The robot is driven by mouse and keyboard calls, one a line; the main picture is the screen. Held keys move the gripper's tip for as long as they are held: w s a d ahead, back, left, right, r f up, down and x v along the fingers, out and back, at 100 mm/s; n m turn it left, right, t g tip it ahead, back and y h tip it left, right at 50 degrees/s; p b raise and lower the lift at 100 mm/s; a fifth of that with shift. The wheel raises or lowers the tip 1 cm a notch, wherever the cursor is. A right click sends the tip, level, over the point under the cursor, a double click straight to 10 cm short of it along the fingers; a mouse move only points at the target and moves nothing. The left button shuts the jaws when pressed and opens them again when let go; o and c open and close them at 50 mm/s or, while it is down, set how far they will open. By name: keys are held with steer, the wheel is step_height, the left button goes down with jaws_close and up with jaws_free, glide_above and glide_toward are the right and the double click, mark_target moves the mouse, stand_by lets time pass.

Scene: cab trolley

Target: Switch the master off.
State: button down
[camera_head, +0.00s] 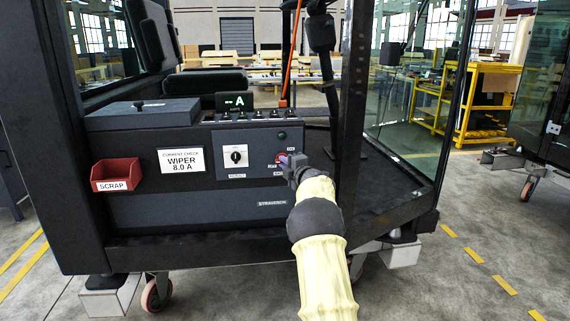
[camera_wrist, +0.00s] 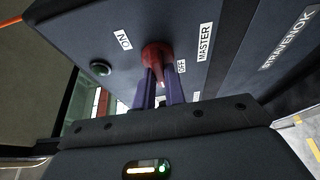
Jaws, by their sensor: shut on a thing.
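The master switch is a red knob (camera_wrist: 156,54) on the dark console face, with an ON label (camera_wrist: 123,40) on one side and an OFF label (camera_wrist: 182,66) close beside it. A MASTER label (camera_wrist: 205,42) is beyond OFF. In the head view the red knob (camera_head: 281,157) shows at the console's right end, partly covered by my gripper (camera_head: 289,162). In the wrist view the purple fingers of my gripper (camera_wrist: 161,82) are shut on the knob, one on each side. The fingers hide part of the knob, and I cannot tell exactly which position it points to.
Left of the knob is a white-plated selector switch (camera_head: 236,156). A red SCRAP bin (camera_head: 116,175) and a WIPER 8.0 A card (camera_head: 182,160) are on the console front. A row of small toggles (camera_head: 257,115) runs along the top. A dark cab post (camera_head: 353,100) stands close right of my gripper.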

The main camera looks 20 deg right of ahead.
steer(key=shift+a+f, duration=0.1)
steer(key=shift+a, duration=0.05)
steer(key=c, duration=1.5)
jaws_free()
steer(key=shift+o, duration=0.2)
steer(key=s+d, duration=0.2)
steer(key=s, duration=1.5)
steer(key=shift+s+b, duration=0.15)
steer(key=shift+b, duration=0.3)
